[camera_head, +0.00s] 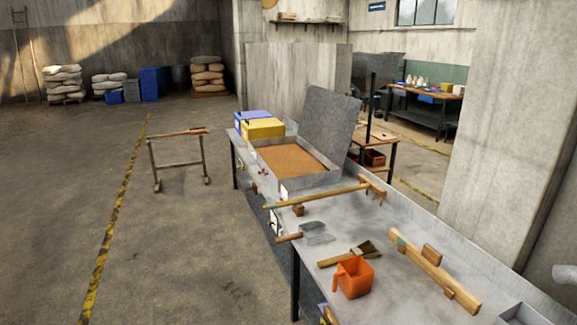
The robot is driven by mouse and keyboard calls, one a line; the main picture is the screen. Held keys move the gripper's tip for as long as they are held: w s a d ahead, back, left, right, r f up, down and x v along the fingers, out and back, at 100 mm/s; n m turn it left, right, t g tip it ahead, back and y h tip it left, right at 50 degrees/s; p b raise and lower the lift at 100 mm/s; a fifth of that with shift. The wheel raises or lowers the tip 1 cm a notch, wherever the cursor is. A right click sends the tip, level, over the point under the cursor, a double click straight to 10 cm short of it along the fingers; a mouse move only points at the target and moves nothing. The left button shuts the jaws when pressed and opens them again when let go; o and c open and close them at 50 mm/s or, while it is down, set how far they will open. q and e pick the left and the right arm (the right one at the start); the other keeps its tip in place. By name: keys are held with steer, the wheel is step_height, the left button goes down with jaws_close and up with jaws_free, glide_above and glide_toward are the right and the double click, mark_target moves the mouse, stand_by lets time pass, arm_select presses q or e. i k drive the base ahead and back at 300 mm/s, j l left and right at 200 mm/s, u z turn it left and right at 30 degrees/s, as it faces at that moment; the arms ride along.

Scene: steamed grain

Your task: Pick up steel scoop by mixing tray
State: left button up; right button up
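The steel scoop (318,232) lies on the grey metal workbench (350,210), near its left edge. Its wooden handle points left, toward or slightly over the edge. The mixing tray (285,186) is a shallow metal tray filled with brown grain, farther back on the bench. A long wooden-handled tool (325,195) lies between the tray and the scoop. Neither of my grippers is in view.
An orange jug (354,279) and a brush (345,256) lie nearer than the scoop. A wooden bar (435,270) lies to the right. A grey panel (325,128) stands behind the tray, beside yellow (263,129) and blue boxes. Open floor lies left.

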mark_target(312, 233)
steer(key=i+j, duration=0.2)
steer(key=i, duration=0.25)
steer(key=i+j, duration=0.2)
steer(key=i, duration=0.3)
steer(key=i+j, duration=0.2)
steer(key=i, duration=0.25)
steer(key=i+j, duration=0.2)
steer(key=i, duration=0.25)
steer(key=i+j, duration=0.2)
steer(key=i, duration=0.25)
